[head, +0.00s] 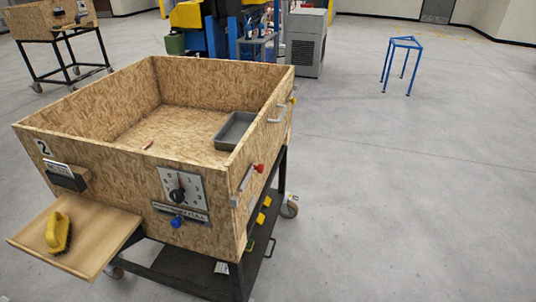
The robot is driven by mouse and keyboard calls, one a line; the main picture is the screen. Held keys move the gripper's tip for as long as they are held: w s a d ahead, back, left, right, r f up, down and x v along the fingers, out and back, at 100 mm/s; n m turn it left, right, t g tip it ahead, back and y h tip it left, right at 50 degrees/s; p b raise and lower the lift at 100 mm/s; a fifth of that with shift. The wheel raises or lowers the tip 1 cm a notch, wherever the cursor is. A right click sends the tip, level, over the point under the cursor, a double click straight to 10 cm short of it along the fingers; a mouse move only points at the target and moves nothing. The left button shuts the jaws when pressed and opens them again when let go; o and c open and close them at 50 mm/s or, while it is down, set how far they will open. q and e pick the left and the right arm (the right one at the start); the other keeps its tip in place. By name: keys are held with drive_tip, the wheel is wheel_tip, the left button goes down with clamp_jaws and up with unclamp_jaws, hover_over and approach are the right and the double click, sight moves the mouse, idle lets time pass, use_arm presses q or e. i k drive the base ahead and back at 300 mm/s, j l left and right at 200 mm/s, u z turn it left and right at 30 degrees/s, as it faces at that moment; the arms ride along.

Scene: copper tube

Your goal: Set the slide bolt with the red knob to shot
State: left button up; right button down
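The red knob (258,168) sticks out from the right-hand outer wall of a wooden chipboard box on a wheeled cart. A pale metal plate or bar (242,182) runs along that wall beside the knob, toward the near corner. The knob is at the far end of this metal part. The wall is seen at a steep angle, so I cannot tell whether the bolt is shot or drawn. Neither of my grippers is in view.
The wooden box (90,150) holds a grey tray (236,130). Its front has a dial (182,188), a blue knob (178,221) and a side shelf (95,256) with a yellow brush (57,232). A metal handle (278,114) projects farther back. Floor right of the cart is clear; a blue stand (402,42) is distant.

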sight(260, 168)
drive_tip(key=i+l, duration=0.1)
drive_tip(key=l, duration=0.25)
drive_tip(key=i+l+u, duration=0.1)
drive_tip(key=l, duration=0.3)
drive_tip(key=i+l, duration=0.15)
drive_tip(key=l, duration=0.2)
drive_tip(key=i+l, duration=0.1)
drive_tip(key=l, duration=0.3)
drive_tip(key=i+l+u, duration=0.1)
drive_tip(key=l, duration=0.25)
